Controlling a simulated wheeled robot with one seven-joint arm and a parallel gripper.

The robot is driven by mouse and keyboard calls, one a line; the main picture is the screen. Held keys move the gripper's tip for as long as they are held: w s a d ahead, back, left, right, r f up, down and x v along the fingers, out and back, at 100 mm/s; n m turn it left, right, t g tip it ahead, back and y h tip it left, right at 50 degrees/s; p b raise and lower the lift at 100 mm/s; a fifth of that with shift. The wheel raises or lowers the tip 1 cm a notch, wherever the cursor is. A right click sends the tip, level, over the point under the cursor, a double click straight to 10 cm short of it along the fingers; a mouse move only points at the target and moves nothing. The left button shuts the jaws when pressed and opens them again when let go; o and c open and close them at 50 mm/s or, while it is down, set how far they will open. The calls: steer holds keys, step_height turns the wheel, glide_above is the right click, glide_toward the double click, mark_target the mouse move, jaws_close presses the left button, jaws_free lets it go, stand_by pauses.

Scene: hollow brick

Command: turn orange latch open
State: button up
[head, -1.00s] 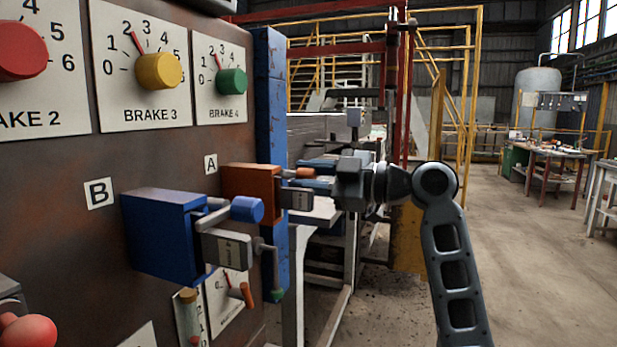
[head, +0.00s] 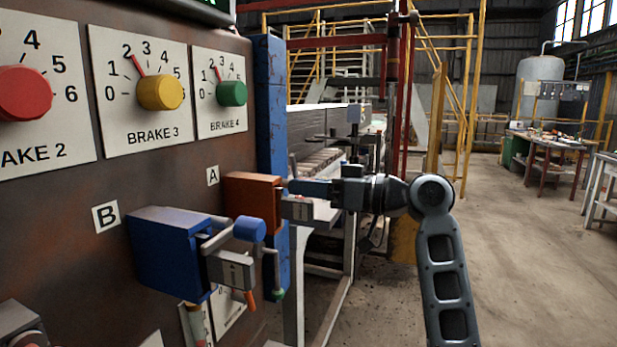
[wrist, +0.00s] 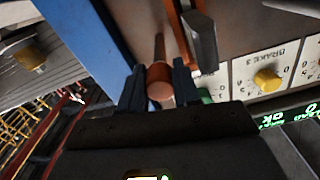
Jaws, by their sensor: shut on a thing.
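The orange latch (head: 252,203) is a box on the rusty panel beside the label A, with a grey tagged block (head: 297,208) at its front. In the wrist view its round orange handle end (wrist: 160,80) sits between the two dark fingers of my gripper (wrist: 159,88). My gripper (head: 300,187) is shut on this handle. In the head view the fingers hide the handle's knob. The orange box also shows at the top of the wrist view (wrist: 184,30).
A blue latch (head: 165,255) with a blue knob (head: 249,228) sticks out at label B, lower left of my gripper. Red, yellow (head: 160,92) and green (head: 231,93) brake knobs are above. A blue post (head: 271,120) stands behind the orange latch. Open floor lies right.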

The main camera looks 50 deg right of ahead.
steer(key=m+p, duration=0.3)
steer(key=m, duration=0.2)
steer(key=shift+r+p, duration=0.15)
steer(key=shift+p, duration=0.25)
steer(key=shift+m, duration=0.4)
steer(key=o, duration=1.1)
steer(key=shift+c, duration=0.2)
steer(key=shift+s, duration=0.1)
steer(key=b+v, duration=0.1)
steer(key=v, duration=0.6)
steer(key=shift+s+d+b, duration=0.15)
steer(key=shift+s+b, duration=0.15)
